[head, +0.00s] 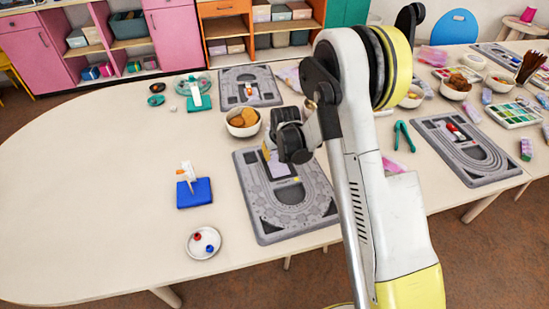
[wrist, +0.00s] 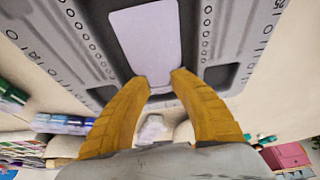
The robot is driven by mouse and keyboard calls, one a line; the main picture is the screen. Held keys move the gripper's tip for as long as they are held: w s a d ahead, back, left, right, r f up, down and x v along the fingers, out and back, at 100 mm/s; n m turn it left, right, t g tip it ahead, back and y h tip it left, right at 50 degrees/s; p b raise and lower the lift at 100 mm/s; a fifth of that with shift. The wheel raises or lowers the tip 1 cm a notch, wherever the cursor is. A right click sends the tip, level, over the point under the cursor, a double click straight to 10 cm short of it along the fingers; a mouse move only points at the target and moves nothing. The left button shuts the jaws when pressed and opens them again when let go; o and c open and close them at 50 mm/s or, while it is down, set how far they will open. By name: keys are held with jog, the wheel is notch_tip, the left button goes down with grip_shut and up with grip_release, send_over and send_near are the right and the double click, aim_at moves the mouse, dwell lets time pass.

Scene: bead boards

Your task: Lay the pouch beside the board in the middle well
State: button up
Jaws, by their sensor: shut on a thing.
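A pale lavender, flat, rounded rectangular pouch (wrist: 146,42) is between the yellow fingertips of my gripper (wrist: 161,80) in the wrist view. My gripper is shut on the pouch's near end. In the head view, my gripper (head: 268,153) is over the upper part of the near grey bead board (head: 257,206), and the pouch (head: 277,166) shows just below its fingers. In the wrist view the pouch lies in line with a middle recess of the board (wrist: 222,45). I cannot tell whether it touches the bottom. My arm and gripper hide part of the board.
A bowl of brown pieces (head: 243,123) stands just behind the board. A glue bottle on a blue block (head: 194,193) and a white dish with beads (head: 203,243) are to the left. More boards lie behind (head: 236,93) and right (head: 443,147).

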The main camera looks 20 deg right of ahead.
jog(key=shift+f, duration=0.25)
jog(key=o, duration=0.7)
jog(key=shift+c, duration=0.2)
jog(key=shift+r, duration=0.1)
